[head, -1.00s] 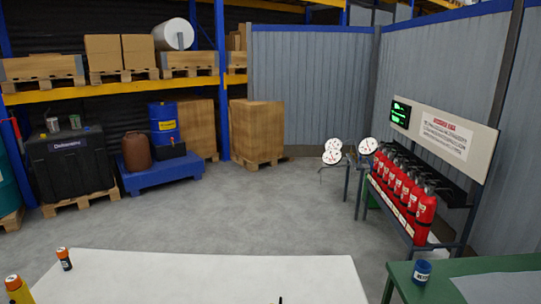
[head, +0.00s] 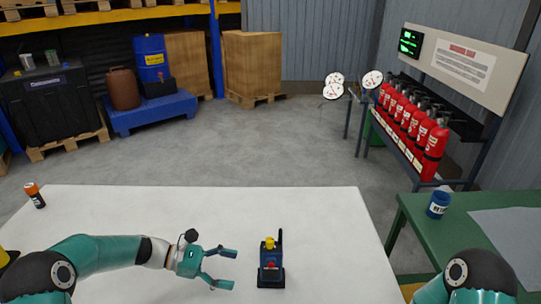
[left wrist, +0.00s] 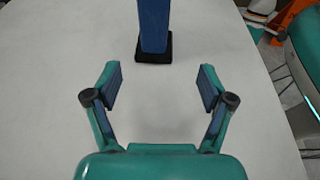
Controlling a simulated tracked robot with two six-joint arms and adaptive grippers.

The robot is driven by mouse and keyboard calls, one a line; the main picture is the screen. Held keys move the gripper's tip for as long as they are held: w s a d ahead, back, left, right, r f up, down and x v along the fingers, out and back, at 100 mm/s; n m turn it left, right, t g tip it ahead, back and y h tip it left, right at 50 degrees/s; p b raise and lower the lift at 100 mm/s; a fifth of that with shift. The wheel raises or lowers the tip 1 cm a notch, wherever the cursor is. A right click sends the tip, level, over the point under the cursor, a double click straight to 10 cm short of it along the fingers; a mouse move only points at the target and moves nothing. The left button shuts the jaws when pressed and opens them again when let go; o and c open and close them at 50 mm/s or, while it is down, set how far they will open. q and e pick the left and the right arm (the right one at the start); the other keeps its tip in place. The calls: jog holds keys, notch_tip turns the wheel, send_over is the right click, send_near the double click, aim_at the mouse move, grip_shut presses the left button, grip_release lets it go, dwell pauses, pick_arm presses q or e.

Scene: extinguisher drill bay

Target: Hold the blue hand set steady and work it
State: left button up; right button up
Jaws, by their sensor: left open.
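The blue hand set (head: 268,276) stands upright on the white table, with a yellow knob on top, a red button on its front, a black aerial and a black foot. In the left wrist view the blue hand set (left wrist: 154,25) shows only its lower part and black foot, ahead of the fingers. My left gripper (head: 234,269) is open and empty, just left of the hand set and apart from it. In the left wrist view my left gripper (left wrist: 159,88) has bare table between its fingers. My right gripper is out of view.
The white table (head: 130,210) is mostly clear. An orange-capped dark cylinder (head: 36,196) stands at its left edge. A blue jar (head: 438,204) is on the green bench (head: 420,232) at right. Red extinguishers (head: 432,152) stand in a rack behind.

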aim_at(267, 272)
pick_arm(q)
jog(key=shift+w, duration=0.35)
jog(key=shift+w+d, duration=0.2)
jog(key=shift+d, duration=0.2)
jog(key=shift+b+x, duration=1.35)
jog(key=shift+x, duration=3.3)
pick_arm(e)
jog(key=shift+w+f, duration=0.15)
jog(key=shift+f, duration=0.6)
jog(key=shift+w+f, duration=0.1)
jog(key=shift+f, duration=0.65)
pick_arm(q)
jog(key=shift+r, duration=0.1)
jog(key=c, duration=1.3)
jog(key=shift+c, duration=0.5)
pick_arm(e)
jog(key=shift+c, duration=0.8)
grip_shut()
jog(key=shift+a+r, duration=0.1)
